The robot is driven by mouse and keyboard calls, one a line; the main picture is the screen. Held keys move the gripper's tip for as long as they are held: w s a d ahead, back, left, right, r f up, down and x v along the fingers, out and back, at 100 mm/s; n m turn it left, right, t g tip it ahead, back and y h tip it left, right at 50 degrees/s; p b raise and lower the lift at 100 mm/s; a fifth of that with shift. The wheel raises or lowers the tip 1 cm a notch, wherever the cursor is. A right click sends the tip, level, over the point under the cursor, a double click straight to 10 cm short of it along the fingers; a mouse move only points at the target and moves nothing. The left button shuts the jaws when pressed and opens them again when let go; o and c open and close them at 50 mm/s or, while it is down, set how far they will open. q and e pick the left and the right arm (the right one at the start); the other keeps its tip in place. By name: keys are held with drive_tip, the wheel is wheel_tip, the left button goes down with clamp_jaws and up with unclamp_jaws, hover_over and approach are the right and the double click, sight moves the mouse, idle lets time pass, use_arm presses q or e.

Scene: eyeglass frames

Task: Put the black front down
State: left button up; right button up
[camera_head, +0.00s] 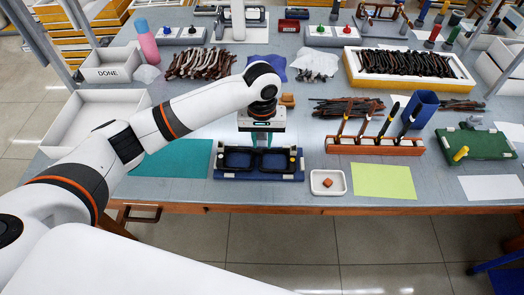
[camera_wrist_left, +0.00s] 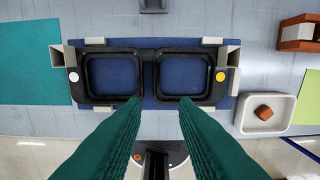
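The black front (camera_wrist_left: 183,52), with two lens rims joined by a bridge, lies flat on the blue fixture (camera_wrist_left: 140,122) in the left wrist view. In the head view the front (camera_head: 258,169) sits on the fixture (camera_head: 240,178) near the table's front edge. A white dot marks its left end and a yellow dot its right end. My left gripper (camera_head: 261,139) is directly above the middle of the front, pointing down. Its green fingers (camera_wrist_left: 160,102) are apart with nothing between their tips, on either side of the bridge line. My right gripper is not in view.
A teal mat (camera_head: 175,158) lies left of the fixture. A small white dish (camera_head: 328,190) with a brown block and a yellow-green sheet (camera_head: 384,181) lie to its right. An orange tool rack (camera_head: 374,149) stands behind the dish. A white tray (camera_head: 75,137) is at left.

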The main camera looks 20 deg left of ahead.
use_arm(q)
wheel_tip(320, 180, up, 4)
drive_tip(key=shift+f, duration=0.1)
idle(0.5)
